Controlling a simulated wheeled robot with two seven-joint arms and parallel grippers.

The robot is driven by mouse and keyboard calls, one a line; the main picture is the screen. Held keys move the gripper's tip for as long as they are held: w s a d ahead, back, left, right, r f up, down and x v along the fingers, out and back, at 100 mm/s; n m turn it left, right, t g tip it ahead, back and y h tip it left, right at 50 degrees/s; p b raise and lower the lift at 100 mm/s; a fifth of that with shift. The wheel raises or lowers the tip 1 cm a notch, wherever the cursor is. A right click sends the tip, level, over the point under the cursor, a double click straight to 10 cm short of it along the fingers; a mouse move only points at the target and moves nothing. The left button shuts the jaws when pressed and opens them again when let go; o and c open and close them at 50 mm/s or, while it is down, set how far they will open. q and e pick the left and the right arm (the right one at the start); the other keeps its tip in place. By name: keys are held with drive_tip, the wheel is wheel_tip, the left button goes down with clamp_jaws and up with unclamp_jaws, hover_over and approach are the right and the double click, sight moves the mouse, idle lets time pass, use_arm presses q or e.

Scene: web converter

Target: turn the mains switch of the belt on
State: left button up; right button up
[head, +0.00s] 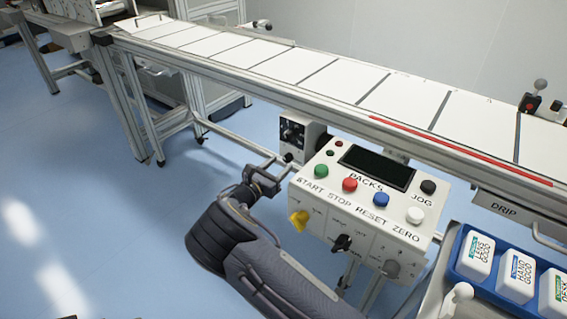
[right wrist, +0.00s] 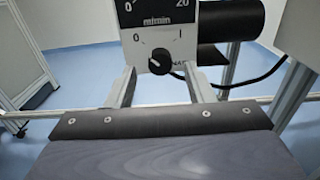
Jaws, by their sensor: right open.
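The belt's control box (head: 311,131) hangs under the near edge of the belt, left of the button panel. In the right wrist view its pale face (right wrist: 170,17) carries an m/min dial at the top. Below is the black rotary mains switch (right wrist: 160,62), between printed 0 and 1 marks; its exact pointing is hard to tell. My right gripper (head: 276,166) is open and empty in front of the box. In the right wrist view its two fingers (right wrist: 161,86) stand left and right of the switch, apparently short of it. My left gripper is not in view.
The button panel (head: 372,210) with coloured buttons and lower knobs stands close right of my right gripper. The white conveyor belt (head: 310,66) runs above. A blue tray (head: 455,268) of white packs is at the lower right. The blue floor at left is clear.

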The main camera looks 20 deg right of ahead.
sight(288, 158)
drive_tip(key=shift+x, duration=1.2)
drive_tip(key=c, duration=1)
